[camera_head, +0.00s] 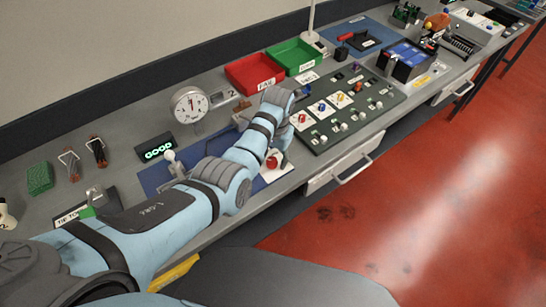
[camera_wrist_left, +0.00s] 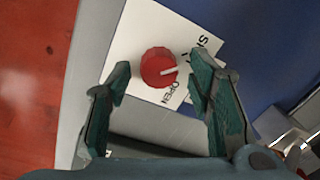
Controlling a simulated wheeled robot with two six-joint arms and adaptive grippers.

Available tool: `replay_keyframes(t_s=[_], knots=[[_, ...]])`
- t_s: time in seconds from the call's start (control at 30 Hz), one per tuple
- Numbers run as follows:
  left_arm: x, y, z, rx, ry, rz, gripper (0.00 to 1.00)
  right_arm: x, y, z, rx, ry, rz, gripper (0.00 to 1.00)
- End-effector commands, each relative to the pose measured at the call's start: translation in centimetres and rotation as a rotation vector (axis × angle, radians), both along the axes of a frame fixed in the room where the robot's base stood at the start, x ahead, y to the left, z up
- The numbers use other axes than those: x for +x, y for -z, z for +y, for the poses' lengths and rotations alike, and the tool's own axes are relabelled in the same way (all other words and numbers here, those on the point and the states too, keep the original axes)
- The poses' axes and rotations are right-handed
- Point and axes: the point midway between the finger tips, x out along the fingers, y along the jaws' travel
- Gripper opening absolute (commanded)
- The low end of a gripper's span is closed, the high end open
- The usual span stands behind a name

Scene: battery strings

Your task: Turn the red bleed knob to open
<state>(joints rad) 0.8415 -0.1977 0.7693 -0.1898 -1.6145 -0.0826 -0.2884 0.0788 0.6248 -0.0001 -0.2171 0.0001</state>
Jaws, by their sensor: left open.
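The red bleed knob (camera_wrist_left: 156,68) is on a white label plate (camera_wrist_left: 135,28) in the left wrist view. Its white pointer line points right, between the printed words SHUT and OPEN, which are partly covered. My left gripper (camera_wrist_left: 162,82) is open, with one finger on each side of the knob; neither finger clearly touches it. In the head view the knob (camera_head: 272,162) shows just beyond my left arm, and the left gripper (camera_head: 284,155) is partly hidden by the wrist. My right gripper is not in view.
A dial gauge (camera_head: 189,104) and a GOOD display (camera_head: 156,148) stand behind my left arm. A switch panel (camera_head: 350,112) lies to the right. Red (camera_head: 254,82) and green (camera_head: 296,66) trays are at the back. A drawer handle (camera_head: 352,169) juts out from the bench front.

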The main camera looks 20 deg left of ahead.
Motion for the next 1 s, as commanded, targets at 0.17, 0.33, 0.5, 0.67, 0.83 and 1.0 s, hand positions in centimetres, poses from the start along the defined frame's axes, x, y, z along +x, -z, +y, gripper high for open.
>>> replay_keyframes(t_s=[0.17,0.33,0.5,0.67,0.83,1.0], knots=[[0.0,-0.1,0.0,0.0,0.0,0.0,0.27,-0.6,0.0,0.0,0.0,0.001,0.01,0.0],[0.0,-0.1,0.0,-0.001,0.001,0.0,0.0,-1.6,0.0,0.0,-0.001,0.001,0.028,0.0],[0.0,-0.1,0.0,-0.001,0.005,0.001,0.0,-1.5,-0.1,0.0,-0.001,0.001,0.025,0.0],[-0.1,-0.2,-0.1,-0.001,0.035,0.001,0.0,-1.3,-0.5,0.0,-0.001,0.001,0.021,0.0],[-0.1,-0.3,-0.1,-0.002,0.11,0.002,0.0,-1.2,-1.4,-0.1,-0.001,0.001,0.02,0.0],[-0.1,-0.4,0.0,-0.003,0.233,0.002,0.0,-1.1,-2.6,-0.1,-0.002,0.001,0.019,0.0]])
